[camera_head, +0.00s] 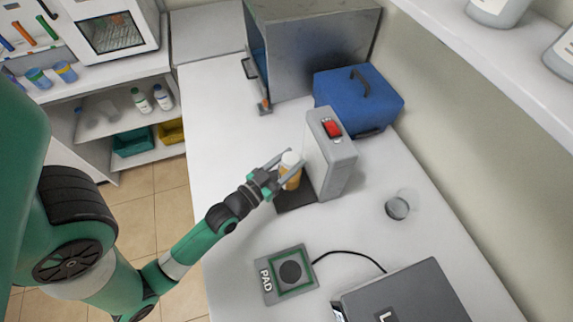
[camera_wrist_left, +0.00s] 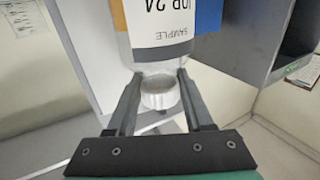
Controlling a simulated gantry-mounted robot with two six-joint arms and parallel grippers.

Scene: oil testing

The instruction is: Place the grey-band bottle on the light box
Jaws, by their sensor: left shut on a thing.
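A bottle with amber contents and a white cap (camera_head: 290,172) is in my left gripper (camera_head: 284,170). My left gripper is shut on it near the cap. In the left wrist view the bottle (camera_wrist_left: 160,55) appears cap-down in the picture, with a white label reading "SAMPLE", between the two fingers (camera_wrist_left: 160,100). The light box (camera_head: 331,155) is a grey upright housing with a red switch and a dark base plate (camera_head: 296,197). The bottle is in front of the housing, over the plate; I cannot tell whether it touches it. My right gripper is out of view.
A blue case (camera_head: 358,97) and a metal cabinet (camera_head: 312,50) stand behind the light box. A pad (camera_head: 286,273) with a cable, a grey device (camera_head: 405,297) and a clear glass (camera_head: 398,207) are nearer. The white table's left side is clear.

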